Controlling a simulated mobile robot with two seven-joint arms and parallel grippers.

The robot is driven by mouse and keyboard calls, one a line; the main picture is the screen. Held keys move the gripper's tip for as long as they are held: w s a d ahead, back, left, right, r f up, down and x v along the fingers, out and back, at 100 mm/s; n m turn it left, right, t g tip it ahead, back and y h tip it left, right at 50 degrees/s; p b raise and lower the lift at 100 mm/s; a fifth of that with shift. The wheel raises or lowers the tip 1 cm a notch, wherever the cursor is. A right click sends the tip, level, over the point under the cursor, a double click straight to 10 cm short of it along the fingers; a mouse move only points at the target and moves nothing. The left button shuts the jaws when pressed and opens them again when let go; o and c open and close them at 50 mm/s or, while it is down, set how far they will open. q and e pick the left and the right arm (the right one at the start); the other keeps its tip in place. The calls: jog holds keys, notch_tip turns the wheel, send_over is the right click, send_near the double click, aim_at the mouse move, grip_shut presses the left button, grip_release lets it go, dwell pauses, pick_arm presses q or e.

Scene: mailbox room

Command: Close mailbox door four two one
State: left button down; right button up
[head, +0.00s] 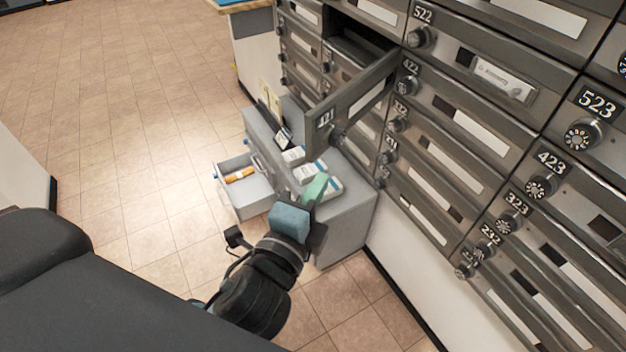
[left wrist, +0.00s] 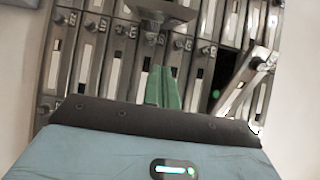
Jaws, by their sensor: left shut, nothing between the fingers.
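The door of mailbox 421 (head: 352,102) stands swung out from the wall of mailboxes, with its number plate near its free edge. Its dark open compartment (head: 352,42) shows behind and above it. In the left wrist view an open door (left wrist: 246,82) sticks out right of centre, beside a dark opening (left wrist: 222,75). My left gripper (head: 318,184) is shut and empty, its green fingertips below the door's free edge and apart from it in the picture. Its fingers also show in the left wrist view (left wrist: 162,88). My right gripper is in neither view.
A grey cabinet (head: 345,222) stands under the door, with small boxes (head: 310,172) on top. Its drawer (head: 246,196) is pulled out and holds an orange item. The neighbouring mailboxes, such as 422 and 522, look closed. Open tiled floor (head: 120,110) lies to the left.

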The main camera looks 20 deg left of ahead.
aim_at(315, 147)
pick_arm(q)
jog(key=shift+w+a+p, duration=0.15)
jog(key=shift+w+a, duration=0.45)
jog(key=shift+w, duration=0.9)
jog(key=shift+w+a+p, duration=0.2)
jog(key=shift+w+a, duration=0.4)
jog(key=shift+w, duration=0.9)
jog(key=shift+w+a+p, duration=0.15)
jog(key=shift+w+a, duration=0.45)
jog(key=shift+w, duration=0.9)
jog(key=shift+a, duration=0.15)
